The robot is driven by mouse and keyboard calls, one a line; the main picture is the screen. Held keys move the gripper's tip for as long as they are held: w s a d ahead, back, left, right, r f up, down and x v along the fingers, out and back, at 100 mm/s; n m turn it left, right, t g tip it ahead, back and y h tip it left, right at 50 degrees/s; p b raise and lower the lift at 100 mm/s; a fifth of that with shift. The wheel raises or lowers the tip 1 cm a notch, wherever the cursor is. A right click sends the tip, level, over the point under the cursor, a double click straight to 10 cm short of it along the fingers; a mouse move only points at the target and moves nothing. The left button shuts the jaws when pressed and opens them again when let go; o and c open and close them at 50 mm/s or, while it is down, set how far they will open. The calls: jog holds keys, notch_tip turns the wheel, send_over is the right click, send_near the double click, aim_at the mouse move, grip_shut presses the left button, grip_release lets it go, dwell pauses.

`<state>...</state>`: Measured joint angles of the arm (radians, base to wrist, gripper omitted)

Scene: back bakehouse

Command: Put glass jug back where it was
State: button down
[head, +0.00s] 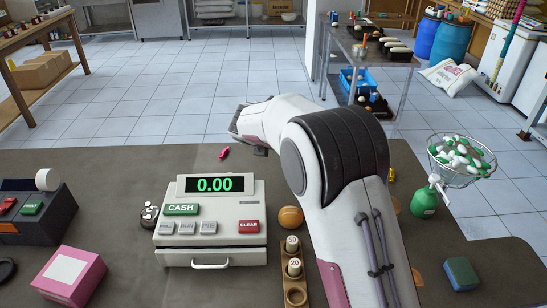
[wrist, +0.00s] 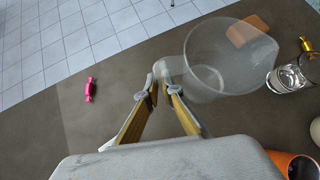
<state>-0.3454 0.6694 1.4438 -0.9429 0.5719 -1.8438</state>
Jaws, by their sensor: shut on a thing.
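In the wrist view, the clear glass jug (wrist: 222,58) is in front of my gripper (wrist: 166,82), just right of the fingertips. The two fingers close together at the jug's left side, where its handle appears to be, and hold it there. The counter (wrist: 55,125) shows beneath it; I cannot tell how high the jug is above it. In the head view my arm hides the jug and the fingers.
A pink wrapped sweet (wrist: 91,90) lies left of my gripper. A small clear glass (wrist: 288,78) and a gold sweet (wrist: 306,44) are to the right. A till (head: 211,222) stands left of my arm.

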jog(key=shift+f, duration=2.25)
jog(key=shift+f, duration=0.15)
jog(key=c, duration=2.2)
grip_release()
jog(key=shift+f, duration=0.1)
jog(key=shift+s+a+r, duration=0.15)
jog(key=shift+s+r, duration=0.25)
jog(key=shift+r, duration=0.15)
jog(key=shift+s+f+v, duration=0.1)
jog(key=shift+s+v, duration=0.05)
jog(key=shift+v, duration=1.45)
jog(key=shift+s+f+v, duration=0.1)
jog(key=shift+s+v, duration=0.05)
jog(key=shift+v, duration=1.45)
